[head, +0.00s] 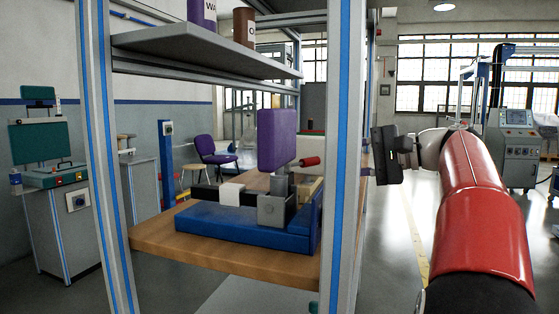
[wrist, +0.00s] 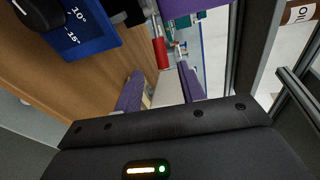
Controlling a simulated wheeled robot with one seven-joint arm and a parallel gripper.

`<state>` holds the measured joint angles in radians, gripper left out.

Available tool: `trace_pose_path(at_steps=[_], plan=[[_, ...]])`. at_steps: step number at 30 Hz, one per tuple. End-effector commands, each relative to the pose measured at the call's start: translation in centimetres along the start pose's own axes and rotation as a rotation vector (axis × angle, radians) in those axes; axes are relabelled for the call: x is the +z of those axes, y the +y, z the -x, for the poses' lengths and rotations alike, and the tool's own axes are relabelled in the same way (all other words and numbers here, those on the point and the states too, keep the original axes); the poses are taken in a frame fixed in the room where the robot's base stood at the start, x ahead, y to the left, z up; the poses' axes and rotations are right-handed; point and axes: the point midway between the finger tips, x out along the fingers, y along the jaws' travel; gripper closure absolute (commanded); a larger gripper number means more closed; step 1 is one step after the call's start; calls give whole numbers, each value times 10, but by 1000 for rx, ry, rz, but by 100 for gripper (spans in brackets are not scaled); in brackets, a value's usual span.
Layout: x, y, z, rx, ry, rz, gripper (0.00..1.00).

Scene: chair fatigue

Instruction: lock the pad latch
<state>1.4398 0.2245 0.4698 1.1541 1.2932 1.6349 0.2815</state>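The purple pad (head: 276,140) stands upright above a grey bracket (head: 272,208) on a blue base (head: 230,222). A small red-handled lever (head: 309,161), which looks like the latch, sticks out to the right of the pad. In the wrist view the red handle (wrist: 159,52) shows just beyond the gap between my fingertips, and a purple edge, apparently the pad (wrist: 188,6), is at the top. My gripper (wrist: 160,84) is open, its two fingers apart with nothing between them. In the head view its fingertips are mostly hidden behind the right post.
The blue-striped right post (head: 341,140) stands between the head camera and my fingertips. A grey shelf (head: 200,50) with containers is above the wooden table (head: 170,238). A blue plate with degree marks (wrist: 88,28) is at the wrist view's upper left.

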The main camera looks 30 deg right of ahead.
Motion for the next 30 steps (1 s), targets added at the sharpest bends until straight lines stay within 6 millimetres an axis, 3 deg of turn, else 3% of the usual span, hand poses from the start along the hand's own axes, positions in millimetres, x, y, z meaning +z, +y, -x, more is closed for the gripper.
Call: trace_pose_path(at_steps=[5,18,29,30], plan=[[0,0,-8,-2,-1,0,60],[0,-1,-70,-2,0,0,60],[0,0,-78,-2,1,0,60],[0,0,-77,-2,1,0,64]])
